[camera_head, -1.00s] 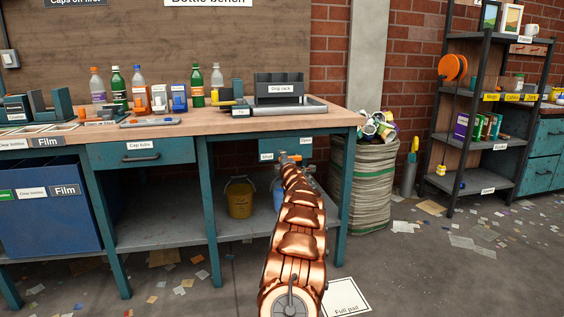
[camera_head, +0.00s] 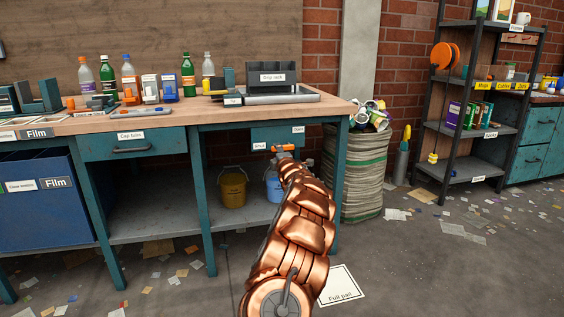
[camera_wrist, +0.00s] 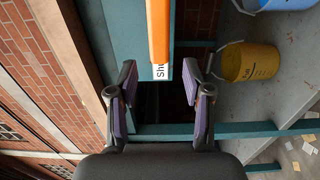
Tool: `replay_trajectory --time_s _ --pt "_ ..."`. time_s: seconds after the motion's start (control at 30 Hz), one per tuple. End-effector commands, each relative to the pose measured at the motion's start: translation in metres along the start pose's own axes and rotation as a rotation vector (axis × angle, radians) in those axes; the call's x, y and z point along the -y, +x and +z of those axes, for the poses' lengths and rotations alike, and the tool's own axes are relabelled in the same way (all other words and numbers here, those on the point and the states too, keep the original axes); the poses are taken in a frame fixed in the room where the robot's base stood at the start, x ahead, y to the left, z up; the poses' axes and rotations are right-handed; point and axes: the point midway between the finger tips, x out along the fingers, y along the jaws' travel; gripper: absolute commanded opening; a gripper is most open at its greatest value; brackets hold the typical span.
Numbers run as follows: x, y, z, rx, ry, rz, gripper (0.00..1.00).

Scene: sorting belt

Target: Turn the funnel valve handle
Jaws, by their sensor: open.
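The orange valve handle (camera_head: 283,148) shows below the bench top, near the bench's right end, just beyond the end of my arm. In the wrist view it is a long orange bar (camera_wrist: 159,28) at top centre. A "Shut" label (camera_wrist: 161,70) is at the bar's lower end, partly covered. In the head view the labels read "Shut" (camera_head: 259,145) and "Open" (camera_head: 298,129). My gripper (camera_wrist: 159,82) is open and empty, its purple-padded fingers on both sides of the bar's line. Contact with the handle cannot be told. My arm hides the gripper in the head view. The funnel cannot be made out.
A yellow bucket (camera_head: 232,188) and a blue bucket (camera_head: 274,186) stand on the lower shelf (camera_head: 160,215). The drip rack (camera_head: 272,78) and several bottles stand on the bench (camera_head: 200,113). A full sack (camera_head: 355,175) stands right of the bench. Floor to the right is mostly free.

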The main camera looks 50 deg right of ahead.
Motion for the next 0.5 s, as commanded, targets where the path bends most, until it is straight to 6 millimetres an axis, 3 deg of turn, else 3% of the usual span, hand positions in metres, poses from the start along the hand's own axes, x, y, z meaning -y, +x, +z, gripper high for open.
replay_trajectory --time_s 0.5 --pt "-0.001 -0.043 0.002 0.002 0.003 0.002 0.5"
